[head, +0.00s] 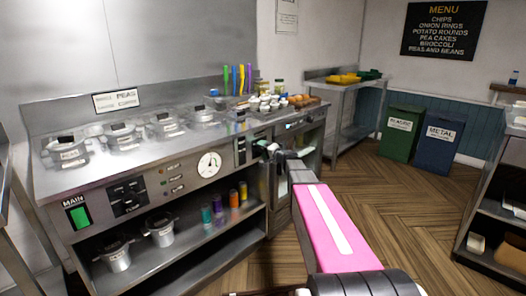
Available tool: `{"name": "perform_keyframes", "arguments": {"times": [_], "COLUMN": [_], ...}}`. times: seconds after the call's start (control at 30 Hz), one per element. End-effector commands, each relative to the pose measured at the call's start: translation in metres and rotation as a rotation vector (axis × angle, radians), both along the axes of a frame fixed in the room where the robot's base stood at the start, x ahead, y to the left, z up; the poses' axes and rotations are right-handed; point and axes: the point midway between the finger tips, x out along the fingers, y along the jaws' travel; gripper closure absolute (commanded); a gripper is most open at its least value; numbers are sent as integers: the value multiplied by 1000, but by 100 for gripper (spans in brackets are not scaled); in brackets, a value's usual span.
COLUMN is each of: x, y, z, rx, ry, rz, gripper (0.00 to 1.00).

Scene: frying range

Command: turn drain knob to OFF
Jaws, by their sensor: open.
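My gripper (268,150) is at the end of my pink arm, close to the right part of the steel range's front panel. It is open, and no object shows between its fingers. I cannot pick out the drain knob for certain; my gripper covers part of the panel there. A narrow dark control strip (240,151) lies just left of my gripper, its markings too small to read. Whether my fingers touch anything on the panel cannot be told.
The range front also carries a round white gauge (209,164), a black control panel (127,197) and a green main switch (78,217). Lidded pots (122,136) and small tubs (265,103) stand on top. Green (401,130) and blue (437,140) bins stand behind open floor (400,200).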

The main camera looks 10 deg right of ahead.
Motion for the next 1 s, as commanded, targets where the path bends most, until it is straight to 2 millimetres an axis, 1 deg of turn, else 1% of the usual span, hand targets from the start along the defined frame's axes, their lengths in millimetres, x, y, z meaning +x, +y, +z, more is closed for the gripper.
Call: {"name": "perform_keyframes", "arguments": {"times": [0.17,0.3,0.5,0.7,1.0], "x": [-24,-47,-72,-84,-84], "y": [-14,-31,-50,-60,-61], "z": [1,2,2,2,2], "rx": [0,0,-1,-1,-2], "ry": [0,0,0,0,0], "rz": [-1,-1,0,0,1], "gripper": [29,29,29,29,29]}}
